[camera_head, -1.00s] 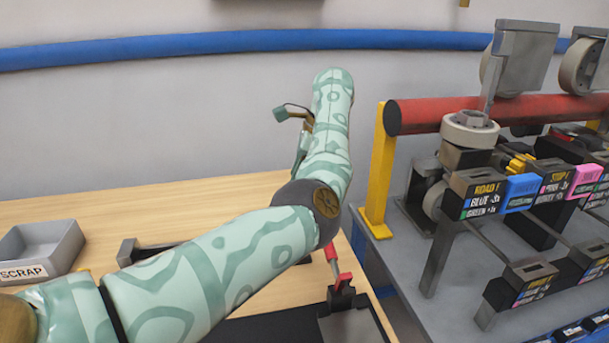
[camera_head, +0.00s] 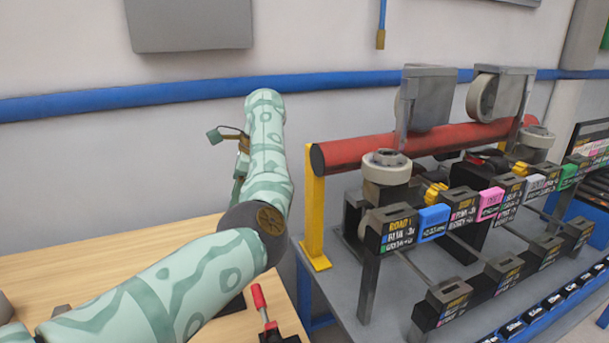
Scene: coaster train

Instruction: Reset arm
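My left arm, pale green with darker patterns, comes in from the lower left and bends up at a dark joint with a bronze cap. My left gripper (camera_head: 239,172) shows only in part, beside and behind the upright forearm, above the wooden table. Its fingertips are too hidden and small to tell open from shut, and I see nothing clearly held. My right arm and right gripper are not in view.
A grey bench (camera_head: 345,300) on the right carries a red roller (camera_head: 360,150), a yellow post (camera_head: 314,205) and labelled blocks (camera_head: 391,228). A red-handled clamp (camera_head: 262,305) stands near the wooden table's (camera_head: 130,250) right edge. The table's back is clear.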

